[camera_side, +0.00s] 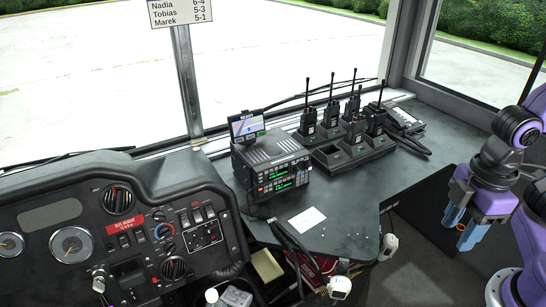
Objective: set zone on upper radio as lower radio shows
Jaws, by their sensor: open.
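Two dark radios are stacked on the grey counter near the middle of the view. The upper radio (267,177) shows a lit green display, and the lower radio (271,189) shows another below it. The text on both displays is too small to read, so I cannot tell their zones. Small buttons and knobs sit around the displays. My gripper (465,228), purple with blue fingers, is at the right, well away from the radios. It points down with its fingers apart and nothing between them.
A small screen (246,125) stands above the radios. Several handheld radios with antennas sit in a charger (352,155) to the right of them. A white card (307,220) lies on the counter (345,215) in front. The dashboard (120,230) fills the left.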

